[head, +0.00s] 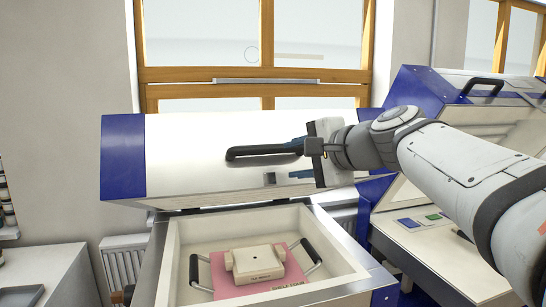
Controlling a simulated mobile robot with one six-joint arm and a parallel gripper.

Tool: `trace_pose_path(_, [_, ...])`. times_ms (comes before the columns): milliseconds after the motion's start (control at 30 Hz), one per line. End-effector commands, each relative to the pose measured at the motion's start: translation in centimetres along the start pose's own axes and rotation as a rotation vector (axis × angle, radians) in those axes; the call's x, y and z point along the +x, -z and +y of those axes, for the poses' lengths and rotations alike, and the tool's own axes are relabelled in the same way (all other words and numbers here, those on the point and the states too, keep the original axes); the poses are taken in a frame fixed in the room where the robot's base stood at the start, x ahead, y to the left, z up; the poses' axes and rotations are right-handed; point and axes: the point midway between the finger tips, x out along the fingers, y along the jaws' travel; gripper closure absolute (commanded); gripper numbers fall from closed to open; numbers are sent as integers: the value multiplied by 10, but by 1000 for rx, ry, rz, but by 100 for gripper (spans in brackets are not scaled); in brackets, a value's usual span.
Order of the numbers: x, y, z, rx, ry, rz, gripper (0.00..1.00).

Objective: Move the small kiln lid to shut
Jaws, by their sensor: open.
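The small kiln (325,228) stands open in front of me. Its lid (190,150), silver with a blue end, is raised and tilted up at the back, with a black bar handle (262,152) across its face. My gripper (312,147) is at the right end of this handle, in front of the lid. Its jaws are open; whether they touch the handle I cannot tell. Inside the kiln chamber lies a cream block (258,264) with lettering on a pink board (230,285), with dark-handled metal grips at both sides.
A larger blue and silver kiln (420,90) with its own black handle stands at the right, behind my arm. A white bench (45,272) and a shelf with dark items are at the left. A radiator (122,260) and window are behind.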

Motion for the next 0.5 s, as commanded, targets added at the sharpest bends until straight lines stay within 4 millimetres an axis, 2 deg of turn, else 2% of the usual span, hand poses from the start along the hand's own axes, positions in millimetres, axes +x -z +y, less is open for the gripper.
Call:
trace_pose_path(33, [0, 1, -11, 25, 33, -4, 59])
trace_pose_path(133, [2, 0, -24, 53, 67, -12, 59])
trace_pose_path(500, [57, -2, -29, 55, 68, -15, 59])
